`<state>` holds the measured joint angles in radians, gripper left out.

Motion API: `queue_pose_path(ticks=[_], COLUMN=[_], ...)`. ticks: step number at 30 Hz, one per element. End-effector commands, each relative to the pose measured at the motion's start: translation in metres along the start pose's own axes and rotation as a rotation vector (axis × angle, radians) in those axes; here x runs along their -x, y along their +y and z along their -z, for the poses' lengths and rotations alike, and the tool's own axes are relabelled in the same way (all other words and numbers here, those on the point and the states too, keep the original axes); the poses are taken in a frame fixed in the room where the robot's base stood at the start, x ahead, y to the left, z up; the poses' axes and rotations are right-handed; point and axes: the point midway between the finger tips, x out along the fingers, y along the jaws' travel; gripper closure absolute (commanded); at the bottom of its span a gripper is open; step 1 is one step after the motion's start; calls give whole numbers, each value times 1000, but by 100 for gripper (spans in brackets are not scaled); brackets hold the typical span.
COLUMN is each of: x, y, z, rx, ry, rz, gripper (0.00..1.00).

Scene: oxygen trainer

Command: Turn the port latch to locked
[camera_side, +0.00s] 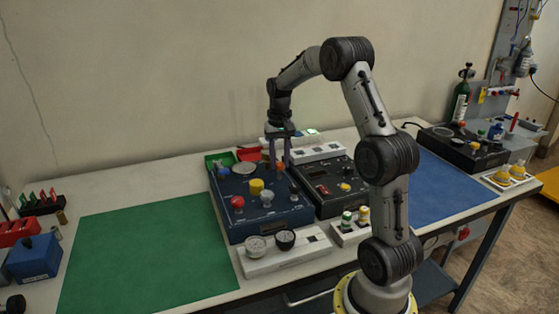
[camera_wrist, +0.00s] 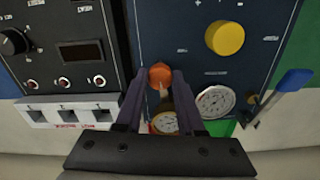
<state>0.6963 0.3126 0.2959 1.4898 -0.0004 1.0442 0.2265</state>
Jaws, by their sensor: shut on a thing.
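The blue panel box (camera_side: 262,219) stands in the middle of the bench and fills the centre of the wrist view (camera_wrist: 190,55). An orange knob (camera_wrist: 160,76), apparently the port latch, sits near the panel's edge, with a small pale mark below it. My gripper (camera_wrist: 159,74) points down with one finger on each side of this knob, shut on it. In the side view my gripper (camera_side: 281,166) is over the back right part of the blue box, and its fingers partly hide the knob. I cannot read the latch's position marks.
On the blue box, a yellow knob (camera_wrist: 224,38) and a round gauge (camera_wrist: 215,101) are close by. Another gauge (camera_wrist: 164,122) shows between my fingers. A blue-handled lever (camera_wrist: 293,83) is to the right. A black control box (camera_side: 330,184) stands alongside. The green mat (camera_side: 148,255) is clear.

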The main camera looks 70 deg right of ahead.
Motion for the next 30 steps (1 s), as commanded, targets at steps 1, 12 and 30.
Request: queue_pose_path(ticks=[1,12,30], x=[2,2,24], y=[0,0,0], z=[0,0,1], rx=[-3,-2,-1], ry=[3,3,6], rz=[1,1,2], gripper=[100,46,32])
